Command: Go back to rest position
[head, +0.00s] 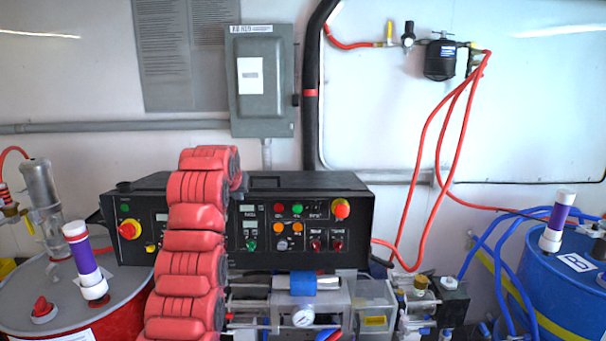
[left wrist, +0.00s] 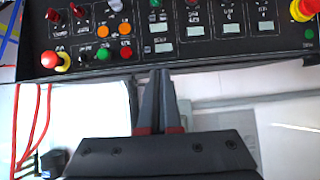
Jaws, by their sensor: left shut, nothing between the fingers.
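My left arm (head: 192,240), in red padded segments, rises from the bottom of the head view in front of the black control panel (head: 285,205). My right gripper is not in view.
A red drum (head: 125,310) stands at the left and a blue drum (head: 565,290) at the right. Pump equipment with a gauge (head: 303,317) sits below the panel. Red hoses (head: 433,170) hang on the right. A grey electrical box (head: 262,85) is on the wall.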

